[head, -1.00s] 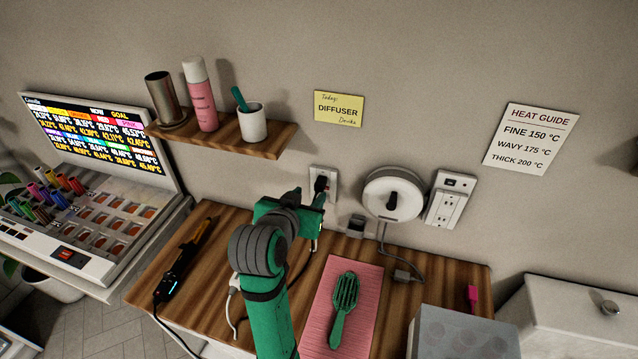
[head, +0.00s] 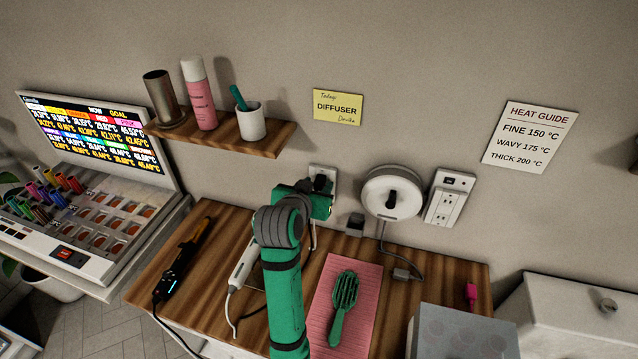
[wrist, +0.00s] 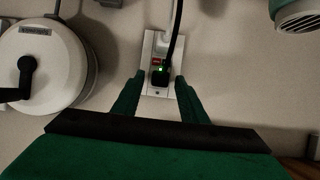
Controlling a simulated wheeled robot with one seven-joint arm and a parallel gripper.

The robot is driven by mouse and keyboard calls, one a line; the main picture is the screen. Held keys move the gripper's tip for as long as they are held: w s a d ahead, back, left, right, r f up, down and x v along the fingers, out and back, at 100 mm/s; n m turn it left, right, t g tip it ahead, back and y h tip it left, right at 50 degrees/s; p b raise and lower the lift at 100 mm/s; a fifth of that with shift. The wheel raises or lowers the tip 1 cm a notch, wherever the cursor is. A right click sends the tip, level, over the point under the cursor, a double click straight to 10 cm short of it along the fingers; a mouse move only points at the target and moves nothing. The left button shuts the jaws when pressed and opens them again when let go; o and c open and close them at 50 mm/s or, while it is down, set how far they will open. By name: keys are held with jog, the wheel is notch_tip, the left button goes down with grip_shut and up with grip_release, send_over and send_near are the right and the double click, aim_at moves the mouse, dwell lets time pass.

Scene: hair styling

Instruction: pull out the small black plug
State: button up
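The small black plug (wrist: 159,76) sits in the white wall outlet (wrist: 149,88), with a small green light on it and a black cord running from it. In the head view the outlet (head: 329,171) is on the wall above the wooden counter, and the plug (head: 321,182) is partly hidden by my arm. My green gripper (wrist: 158,77) is open, with one finger on each side of the plug; I see small gaps between the fingers and the plug. In the head view my gripper (head: 326,190) is right in front of the outlet. A white plug (wrist: 163,45) seems to sit beside it.
A round white cord reel (head: 392,194) and a second outlet (head: 449,198) are on the wall to the right. A brush (head: 343,308) lies on a pink mat (head: 366,290). A white styling tool (head: 243,262) lies left of my arm.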

jog(key=shift+s, duration=0.1)
grip_shut()
jog(key=shift+s, duration=0.15)
jog(key=shift+s+a, duration=0.25)
jog(key=shift+s, duration=0.5)
jog(key=shift+s+a, duration=0.3)
jog(key=shift+s, duration=0.4)
jog(key=shift+s+a, duration=0.25)
jog(key=shift+s, duration=0.5)
jog(key=shift+a, duration=0.1)
send_over(201, 307)
jog(key=shift+f, duration=10.75)
